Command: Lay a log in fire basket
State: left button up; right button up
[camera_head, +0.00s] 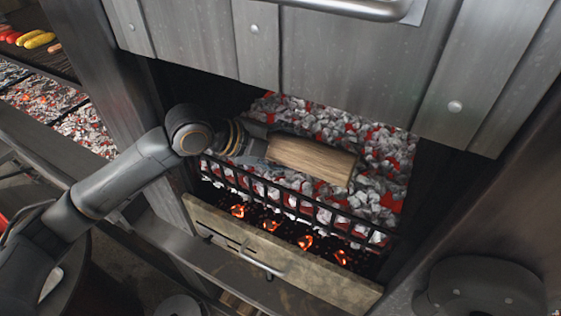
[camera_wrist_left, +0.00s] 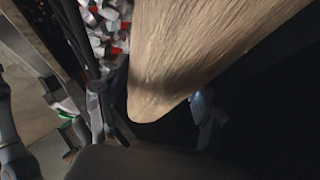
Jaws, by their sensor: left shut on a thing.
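A split wooden log (camera_head: 311,159) is over the glowing coals in the fire basket (camera_head: 283,207), just behind its black front bars. My left gripper (camera_head: 262,149) is shut on the log's left end. In the left wrist view the log (camera_wrist_left: 195,50) runs up and away from the gripper, with one finger (camera_wrist_left: 207,112) beside it. I cannot tell whether the log touches the coals (camera_head: 384,165). The right gripper is not seen.
A metal hood (camera_head: 340,55) with a handle (camera_head: 360,8) hangs above the opening. Below the basket is a stone-coloured drawer front (camera_head: 318,277) with a handle (camera_head: 262,265). A grill with vegetables (camera_head: 39,41) stands at the far left.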

pick_arm(q)
jog(key=w+d+f+b, duration=0.1)
jog(key=w, duration=0.2)
jog(key=w+d+f+b, duration=0.1)
jog(key=w+b, duration=0.1)
jog(key=w, duration=0.1)
jog(key=w+d+f+b, duration=0.1)
jog(key=w+f, duration=0.1)
jog(key=w, duration=0.1)
jog(key=shift+d+b, duration=0.3)
jog(key=shift+d, duration=0.05)
jog(key=shift+w+d+f+b, duration=0.25)
jog(key=shift+w+f+b, duration=0.3)
jog(key=shift+f, duration=0.1)
jog(key=o, duration=1.8)
jog(key=shift+o, duration=0.5)
jog(key=shift+s, duration=0.1)
